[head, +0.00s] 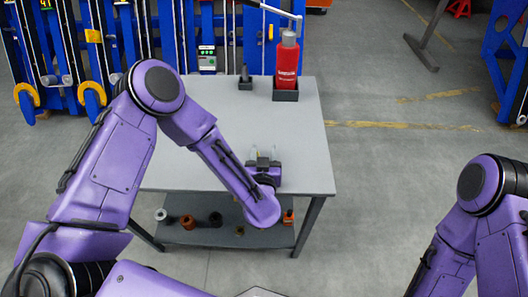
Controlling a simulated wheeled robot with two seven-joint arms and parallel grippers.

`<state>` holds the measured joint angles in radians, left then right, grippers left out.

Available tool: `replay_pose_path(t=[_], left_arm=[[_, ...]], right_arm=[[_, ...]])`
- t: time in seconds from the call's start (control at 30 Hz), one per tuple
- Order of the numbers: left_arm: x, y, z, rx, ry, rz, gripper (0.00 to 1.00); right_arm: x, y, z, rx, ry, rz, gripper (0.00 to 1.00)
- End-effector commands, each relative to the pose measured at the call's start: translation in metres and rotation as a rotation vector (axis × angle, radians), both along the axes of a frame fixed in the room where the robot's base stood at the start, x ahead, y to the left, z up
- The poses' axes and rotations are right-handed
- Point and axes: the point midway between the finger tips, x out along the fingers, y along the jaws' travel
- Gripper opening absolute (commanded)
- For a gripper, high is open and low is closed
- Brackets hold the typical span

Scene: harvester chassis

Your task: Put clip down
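My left arm reaches over the grey table (225,120). Its gripper (264,153) is low over the near right part of the tabletop, pointing away from me. Two pale fingertips show with a gap between them, so it looks open. I cannot make out a clip between the fingers or on the table; a small one could be hidden by the gripper or forearm. My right arm is at the right edge, and its gripper is out of view.
A red bottle (287,65) stands in a black holder at the table's back right, beside a small dark upright part (245,74). The lower shelf (262,238) holds several small round parts. Blue racks stand behind. The middle of the tabletop is clear.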

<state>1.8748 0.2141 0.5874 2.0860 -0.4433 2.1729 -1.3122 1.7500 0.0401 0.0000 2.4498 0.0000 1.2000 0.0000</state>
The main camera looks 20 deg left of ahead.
Motion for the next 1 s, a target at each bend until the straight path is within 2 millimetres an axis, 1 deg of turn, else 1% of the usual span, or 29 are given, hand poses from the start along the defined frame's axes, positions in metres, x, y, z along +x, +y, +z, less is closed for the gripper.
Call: replay_pose_path(t=[0.1,0.17,0.23,0.27,0.37,0.5,0.6,0.7,0.83,1.0], left_arm=[[0.0,0.0,0.001,0.0,0.0,0.0,0.48],[0.0,0.0,0.006,-0.001,0.001,0.001,0.48],[-0.008,-0.005,0.005,0.001,0.001,-0.006,0.48],[-0.013,-0.007,0.006,0.001,0.0,-0.007,0.48],[-0.038,-0.014,0.009,0.003,0.0,-0.01,0.48],[-0.073,-0.024,0.014,0.002,0.0,-0.009,0.48],[-0.093,-0.029,0.018,0.003,0.0,-0.008,0.48],[-0.107,-0.032,0.021,0.001,0.0,-0.004,0.48],[-0.114,-0.033,0.022,0.001,0.0,-0.001,0.48],[-0.114,-0.033,0.022,0.001,0.0,0.0,0.48]], right_arm=[[0.0,0.0,0.001,0.0,0.0,0.0,0.48],[0.0,0.0,0.004,0.0,0.0,0.0,0.48],[0.0,0.0,0.001,0.0,0.0,0.0,0.48],[0.0,0.0,-0.001,0.0,0.0,0.0,0.48],[0.0,0.0,-0.005,0.0,0.0,0.0,0.48],[0.0,0.0,-0.009,0.0,0.0,0.0,0.48],[0.0,0.0,-0.011,0.0,0.0,0.0,0.48],[0.0,0.0,-0.013,0.0,0.0,0.0,0.48],[0.0,0.0,-0.013,0.0,0.0,0.0,0.48],[0.0,0.0,-0.013,0.0,0.0,0.0,0.48]])
